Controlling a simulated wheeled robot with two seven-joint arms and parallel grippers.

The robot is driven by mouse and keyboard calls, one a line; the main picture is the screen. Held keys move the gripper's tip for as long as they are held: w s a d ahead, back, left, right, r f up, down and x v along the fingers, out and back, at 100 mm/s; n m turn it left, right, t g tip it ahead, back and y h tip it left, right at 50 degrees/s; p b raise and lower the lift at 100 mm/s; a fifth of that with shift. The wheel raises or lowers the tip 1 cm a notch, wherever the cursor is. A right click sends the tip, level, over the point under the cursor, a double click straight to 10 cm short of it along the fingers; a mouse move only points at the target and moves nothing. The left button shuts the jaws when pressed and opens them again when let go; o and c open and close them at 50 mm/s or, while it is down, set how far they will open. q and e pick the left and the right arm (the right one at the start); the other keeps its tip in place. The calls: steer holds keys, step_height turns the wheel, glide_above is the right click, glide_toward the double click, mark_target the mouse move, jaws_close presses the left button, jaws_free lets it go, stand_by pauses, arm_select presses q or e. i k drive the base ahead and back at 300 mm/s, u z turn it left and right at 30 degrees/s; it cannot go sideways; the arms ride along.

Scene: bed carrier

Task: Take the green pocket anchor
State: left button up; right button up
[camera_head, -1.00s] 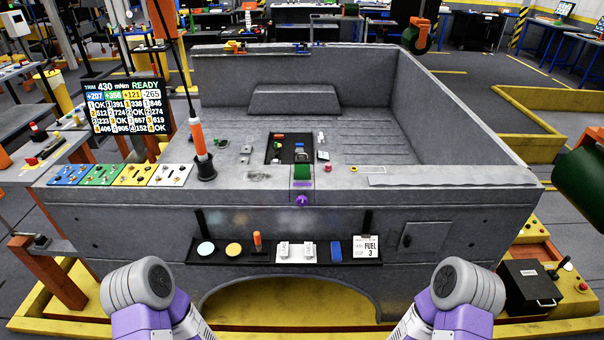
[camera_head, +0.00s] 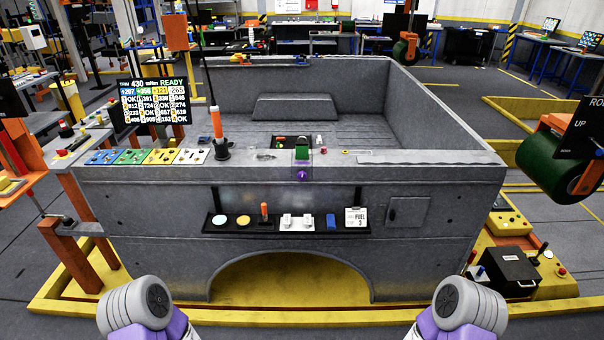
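A green block (camera_head: 302,152), likely the green pocket anchor, sits at the near top rail of the grey truck bed (camera_head: 280,190), near its middle. A small purple round part (camera_head: 303,175) is just below it on the bed's front face. Only the grey and purple links of my two arms show at the bottom left and bottom right, in front of the bed and well apart from the green block. Neither gripper is in view.
A black shelf (camera_head: 340,228) with small items hangs on the front face. A green roller (camera_head: 550,165) stands at right. Yellow framing (camera_head: 250,317) edges the floor below.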

mark_target(301, 146)
steer(key=u, duration=0.75)
steer(key=k, duration=0.15)
steer(key=z, duration=1.65)
steer(key=i, duration=0.95)
steer(key=u, duration=0.15)
